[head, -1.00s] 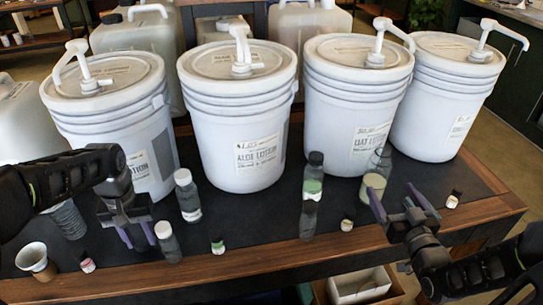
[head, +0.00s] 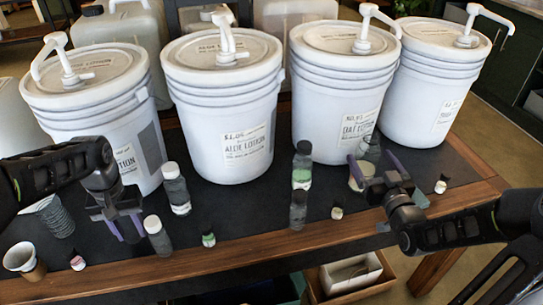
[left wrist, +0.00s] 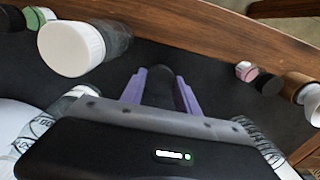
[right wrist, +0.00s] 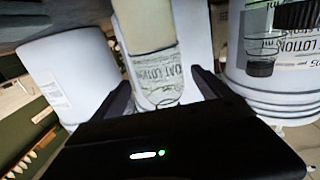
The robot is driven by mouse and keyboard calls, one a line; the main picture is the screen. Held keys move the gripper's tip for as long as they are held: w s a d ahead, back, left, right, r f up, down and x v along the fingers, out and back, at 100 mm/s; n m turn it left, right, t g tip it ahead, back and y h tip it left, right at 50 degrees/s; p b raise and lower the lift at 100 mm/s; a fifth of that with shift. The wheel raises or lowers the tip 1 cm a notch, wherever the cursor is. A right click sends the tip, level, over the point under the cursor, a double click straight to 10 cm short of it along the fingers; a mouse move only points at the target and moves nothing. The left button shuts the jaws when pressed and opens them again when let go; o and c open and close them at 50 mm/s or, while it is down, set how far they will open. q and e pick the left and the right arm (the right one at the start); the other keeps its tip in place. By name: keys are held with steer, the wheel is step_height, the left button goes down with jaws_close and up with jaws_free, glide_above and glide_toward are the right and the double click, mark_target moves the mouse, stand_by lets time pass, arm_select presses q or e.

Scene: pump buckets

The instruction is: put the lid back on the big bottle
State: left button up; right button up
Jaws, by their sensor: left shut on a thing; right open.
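A clear bottle (head: 369,151) with beige contents stands at the right of the black mat, before the oat lotion bucket. It shows in the right wrist view (right wrist: 160,92) with no lid visible on it. My right gripper (head: 388,178) is open, its fingers reaching to either side of this bottle. My left gripper (head: 124,226) is above the left part of the mat, beside a white-capped bottle (head: 158,236). Its purple fingers (left wrist: 160,88) are shut on a small dark thing, possibly the lid, hard to make out against the black mat.
Several lotion buckets with pumps line the back, including the aloe bucket (head: 225,120). A second white-capped bottle (head: 176,190), a black-capped bottle (head: 302,166), small vials (head: 208,239) and a cup (head: 22,260) stand on the mat. The wooden edge (head: 250,247) runs along the front.

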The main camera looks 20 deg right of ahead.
steer(key=shift+w, duration=0.3)
arm_select(q)
steer(key=shift+r, duration=0.1)
arm_select(e)
steer(key=shift+w+d, duration=0.2)
steer(key=shift+w, duration=2.4)
jaws_close()
steer(key=shift+r, duration=0.15)
